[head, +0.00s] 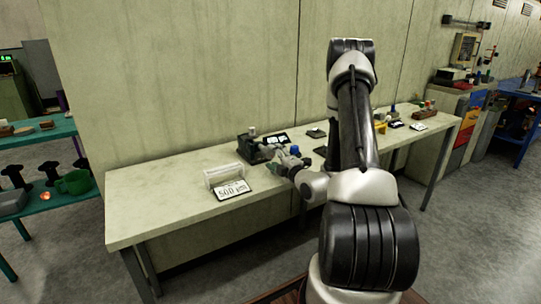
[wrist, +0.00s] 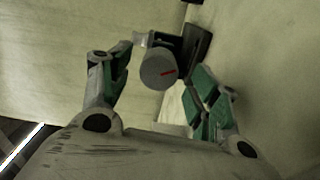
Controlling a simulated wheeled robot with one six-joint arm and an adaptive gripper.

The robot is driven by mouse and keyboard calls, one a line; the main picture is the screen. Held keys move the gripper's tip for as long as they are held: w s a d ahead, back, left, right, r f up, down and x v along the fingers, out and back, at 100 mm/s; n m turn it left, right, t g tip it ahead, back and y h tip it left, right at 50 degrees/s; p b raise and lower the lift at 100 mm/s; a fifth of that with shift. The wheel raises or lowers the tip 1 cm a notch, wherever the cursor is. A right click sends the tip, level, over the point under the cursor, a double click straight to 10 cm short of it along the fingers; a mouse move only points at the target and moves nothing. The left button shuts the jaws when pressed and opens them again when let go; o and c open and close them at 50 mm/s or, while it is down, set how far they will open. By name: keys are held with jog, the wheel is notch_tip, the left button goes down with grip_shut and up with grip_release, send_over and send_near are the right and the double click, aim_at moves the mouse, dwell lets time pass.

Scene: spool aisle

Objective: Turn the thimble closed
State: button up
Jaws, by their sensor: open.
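The thimble (wrist: 157,70) is a grey round knob with a red line on its end face, facing me in the wrist view. Behind it are dark parts of the device (wrist: 195,45) that it belongs to. My gripper (wrist: 162,60) is open, with one green-padded finger to the left of the thimble and the other to its right. Gaps show on both sides, so neither finger appears to touch it. In the head view my gripper (head: 287,157) is beside a dark device (head: 250,149) on the bench; the thimble is too small to make out there.
The long pale bench (head: 150,198) stands against a wall. A card reading 500 µm (head: 232,190) leans by a whitish block (head: 222,174), left of my gripper. Small items stand along the right part of the bench. The bench's left end is clear. A teal shelf (head: 45,135) is far left.

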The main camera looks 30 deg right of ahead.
jog(key=s, duration=0.8)
jog(key=shift+s, duration=0.25)
jog(key=shift+d, duration=0.1)
